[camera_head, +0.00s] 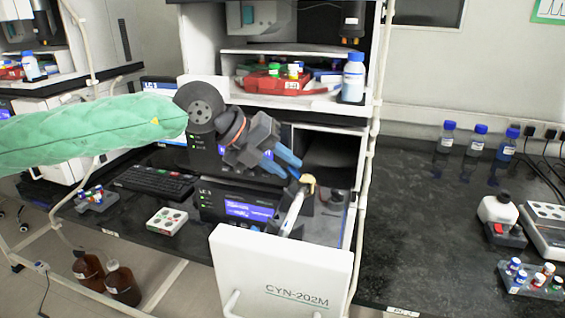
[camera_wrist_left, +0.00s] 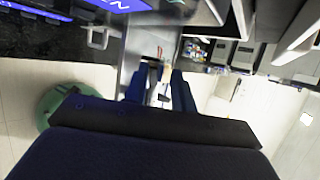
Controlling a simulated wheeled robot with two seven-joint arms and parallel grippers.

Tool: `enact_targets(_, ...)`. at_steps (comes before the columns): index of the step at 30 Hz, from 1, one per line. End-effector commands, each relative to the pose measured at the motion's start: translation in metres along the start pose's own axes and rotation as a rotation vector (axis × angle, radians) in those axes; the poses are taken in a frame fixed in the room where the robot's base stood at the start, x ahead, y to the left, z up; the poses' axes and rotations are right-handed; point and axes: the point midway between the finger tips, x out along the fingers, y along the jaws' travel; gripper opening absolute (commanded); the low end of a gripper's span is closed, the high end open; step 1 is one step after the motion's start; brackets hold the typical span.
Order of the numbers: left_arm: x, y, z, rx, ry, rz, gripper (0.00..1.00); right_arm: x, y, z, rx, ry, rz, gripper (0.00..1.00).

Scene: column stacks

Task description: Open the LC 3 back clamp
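The open drawer (camera_head: 283,275), with a white front marked CYN-202M, stands out below the instrument in the head view. A slim white column (camera_head: 292,212) slants up from it, with a tan-yellow clamp-like piece (camera_head: 308,181) at its upper back end. My left gripper (camera_head: 291,174) is just left of and above that piece, its blue fingers pointing down right; I cannot tell whether they touch it. In the left wrist view, the fingers of my left gripper (camera_wrist_left: 160,70) are apart, with small blurred parts visible between them. My right gripper is not in view.
The instrument module with a lit screen (camera_head: 246,209) stands left of the drawer. A white pipe (camera_head: 368,130) runs down to the right of the drawer. Above is a shelf with a red tray (camera_head: 272,81) and a bottle (camera_head: 352,78).

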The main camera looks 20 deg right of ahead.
Motion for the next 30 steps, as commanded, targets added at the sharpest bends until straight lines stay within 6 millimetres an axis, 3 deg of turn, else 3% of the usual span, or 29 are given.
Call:
enact_targets(2, 0.0, 0.0, 0.0, 0.0, 0.0, 0.0, 0.24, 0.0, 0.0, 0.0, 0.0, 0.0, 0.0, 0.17)
enact_targets(6, 0.0, 0.0, 0.0, 0.0, 0.0, 0.0, 0.0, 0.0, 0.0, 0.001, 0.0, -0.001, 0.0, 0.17)
enact_targets(16, 0.001, 0.0, 0.0, 0.008, 0.0, 0.016, 0.0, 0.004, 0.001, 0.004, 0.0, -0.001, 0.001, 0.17)
enact_targets(30, 0.003, -0.012, -0.001, 0.081, -0.001, 0.189, 0.0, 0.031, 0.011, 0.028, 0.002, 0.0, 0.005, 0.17)
